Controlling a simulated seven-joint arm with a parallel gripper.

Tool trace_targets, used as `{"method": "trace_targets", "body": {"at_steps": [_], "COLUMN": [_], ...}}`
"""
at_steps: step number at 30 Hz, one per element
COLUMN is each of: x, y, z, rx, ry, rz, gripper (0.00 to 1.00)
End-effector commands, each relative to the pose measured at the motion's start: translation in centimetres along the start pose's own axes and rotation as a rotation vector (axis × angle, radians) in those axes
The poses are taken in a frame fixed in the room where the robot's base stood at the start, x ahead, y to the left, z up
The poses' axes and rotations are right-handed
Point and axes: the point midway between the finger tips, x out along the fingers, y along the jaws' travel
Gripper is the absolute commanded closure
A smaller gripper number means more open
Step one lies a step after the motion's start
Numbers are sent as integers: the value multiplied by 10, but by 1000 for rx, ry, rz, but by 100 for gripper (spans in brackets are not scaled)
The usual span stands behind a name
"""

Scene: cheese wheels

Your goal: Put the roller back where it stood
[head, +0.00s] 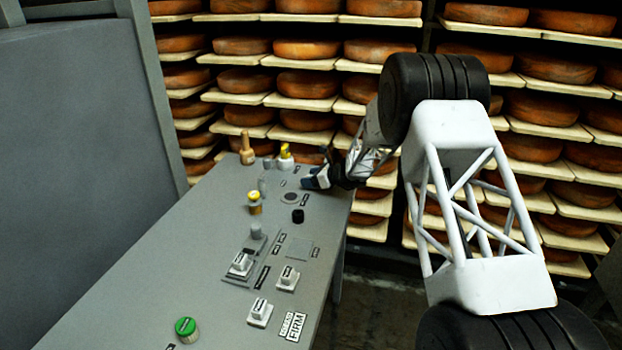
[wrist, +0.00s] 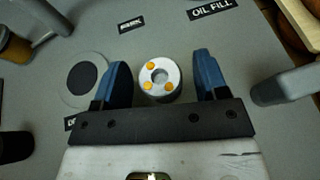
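My gripper (head: 309,182) is low over the far right part of the grey bench top. In the wrist view its two blue fingers (wrist: 163,82) stand apart. I cannot tell for sure whether this cylinder is the roller. In the head view my gripper hides that spot. A dark round disc in a grey ring (wrist: 83,78) lies just left of the fingers; it also shows in the head view (head: 290,198).
A grey post-like part (wrist: 283,87) stands right of the fingers. On the bench (head: 215,260) are a wooden-handled tool (head: 247,150), a yellow-topped white bottle (head: 286,162), a yellow-capped jar (head: 254,203), a black knob (head: 298,216) and a green knob (head: 186,328). Cheese shelves stand behind.

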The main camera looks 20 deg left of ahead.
Motion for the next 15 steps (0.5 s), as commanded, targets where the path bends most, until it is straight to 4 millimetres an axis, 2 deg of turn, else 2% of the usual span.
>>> {"method": "trace_targets", "body": {"at_steps": [11, 15], "x": [-1, -10], "y": [0, -1], "z": [3, 2], "rx": [0, 1], "ry": [0, 0], "rz": [0, -1], "gripper": [34, 34]}}
